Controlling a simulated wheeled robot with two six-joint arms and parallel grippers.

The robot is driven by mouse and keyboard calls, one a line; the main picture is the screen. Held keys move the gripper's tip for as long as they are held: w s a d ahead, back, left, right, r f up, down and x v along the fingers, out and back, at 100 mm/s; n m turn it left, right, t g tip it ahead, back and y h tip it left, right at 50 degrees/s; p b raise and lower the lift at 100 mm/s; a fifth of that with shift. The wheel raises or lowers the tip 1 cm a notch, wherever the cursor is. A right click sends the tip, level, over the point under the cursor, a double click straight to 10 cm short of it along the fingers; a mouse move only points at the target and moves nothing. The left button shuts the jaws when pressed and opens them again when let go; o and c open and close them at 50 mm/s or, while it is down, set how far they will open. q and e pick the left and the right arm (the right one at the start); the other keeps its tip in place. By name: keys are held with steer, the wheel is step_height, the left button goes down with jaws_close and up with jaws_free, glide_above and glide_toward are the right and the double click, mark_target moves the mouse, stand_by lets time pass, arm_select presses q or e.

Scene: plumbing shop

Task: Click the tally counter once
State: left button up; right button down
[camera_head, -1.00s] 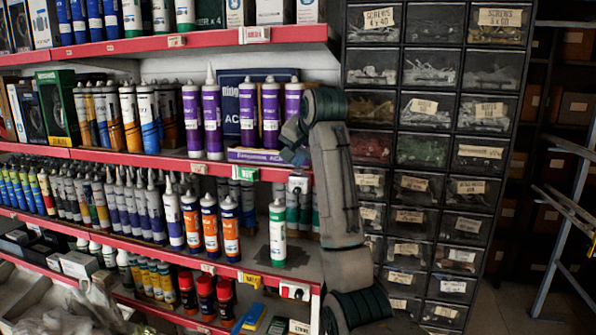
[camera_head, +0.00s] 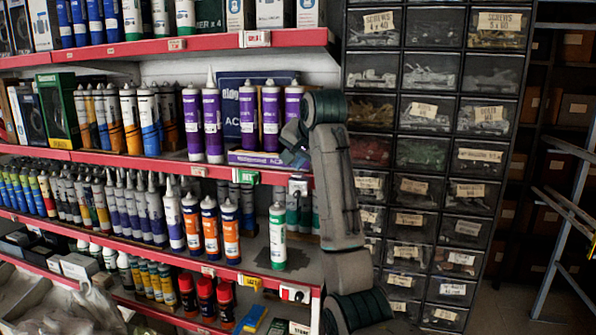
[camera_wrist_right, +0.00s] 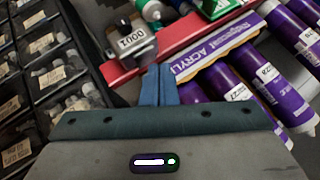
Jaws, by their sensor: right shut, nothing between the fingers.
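The tally counter (camera_wrist_right: 146,53) shows in the right wrist view as a small grey device with a dark knob and a white number window of zeros and a one. It sits at the red shelf edge. In the head view the counter (camera_head: 298,185) is small, at the right end of the middle shelf. My right gripper (camera_head: 299,160) is just above it there. In the right wrist view the blue fingertips of my right gripper (camera_wrist_right: 160,70) are together and empty, close beside the counter; I cannot tell whether they touch it. My left gripper is out of view.
Purple sealant tubes (camera_head: 212,124) and an acrylic box (camera_head: 258,158) stand on the shelf beside the gripper. A white and green tube (camera_head: 278,237) stands below. A black drawer cabinet (camera_head: 455,130) is close on the right of my arm.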

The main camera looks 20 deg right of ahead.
mark_target(299, 176)
steer(key=shift+r, duration=0.5)
steer(key=shift+r+p, duration=0.4)
steer(key=shift+r, duration=0.5)
step_height(299, 176, up, 4)
steer(key=shift+r, duration=0.1)
